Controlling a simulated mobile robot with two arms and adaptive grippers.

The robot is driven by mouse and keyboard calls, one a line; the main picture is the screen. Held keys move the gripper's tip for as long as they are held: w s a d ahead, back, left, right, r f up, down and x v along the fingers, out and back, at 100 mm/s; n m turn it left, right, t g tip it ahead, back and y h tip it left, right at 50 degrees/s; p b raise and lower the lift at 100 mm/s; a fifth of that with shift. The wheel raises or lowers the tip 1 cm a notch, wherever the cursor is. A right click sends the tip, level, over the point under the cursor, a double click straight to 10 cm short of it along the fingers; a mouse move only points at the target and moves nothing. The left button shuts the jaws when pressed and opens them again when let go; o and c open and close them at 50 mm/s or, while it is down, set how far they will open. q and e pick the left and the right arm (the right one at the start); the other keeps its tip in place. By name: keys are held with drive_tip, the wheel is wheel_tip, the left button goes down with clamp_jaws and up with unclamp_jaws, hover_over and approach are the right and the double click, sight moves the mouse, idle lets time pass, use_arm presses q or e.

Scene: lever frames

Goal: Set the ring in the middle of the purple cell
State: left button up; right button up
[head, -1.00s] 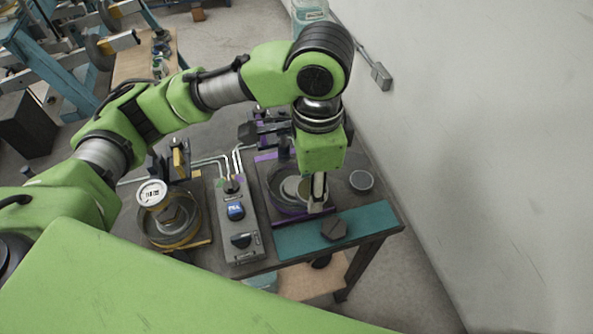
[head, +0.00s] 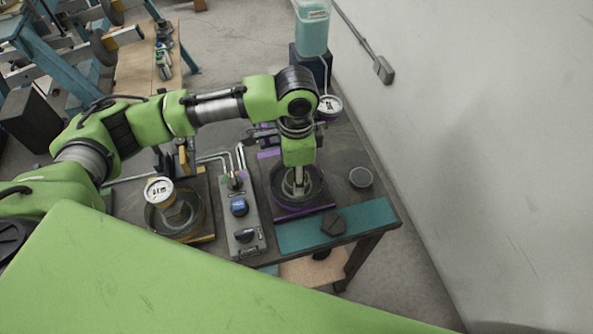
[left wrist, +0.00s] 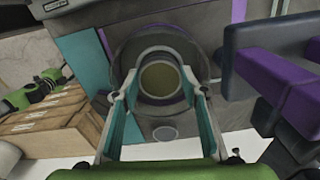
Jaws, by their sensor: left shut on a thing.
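The purple cell (head: 318,203) is a dark round dish on a base with purple edges, on the bench in the head view. My left gripper (head: 298,188) points down over the inside of this dish. In the left wrist view, its two teal-padded fingers (left wrist: 160,88) are shut on a pale grey ring (left wrist: 163,57) with an olive opening. The ring sits between the fingertips and looks roughly central over the dish. The arm partly hides the ring in the head view, and whether it touches the dish floor cannot be told. My right gripper is not in view.
A yellow-edged cell (head: 158,228) with a gauge stands at left. A grey control box (head: 240,222) with a blue knob lies between the cells. A teal strip (head: 365,218) carries a dark nut (head: 333,224). A small grey cup (head: 361,177) is at right, near the wall.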

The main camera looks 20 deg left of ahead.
use_arm(q)
drive_tip(key=shift+f, duration=0.1)
drive_tip(key=o, duration=1.3)
drive_tip(key=shift+o, duration=0.2)
wheel_tip(320, 180, up, 12)
drive_tip(key=b, duration=0.2)
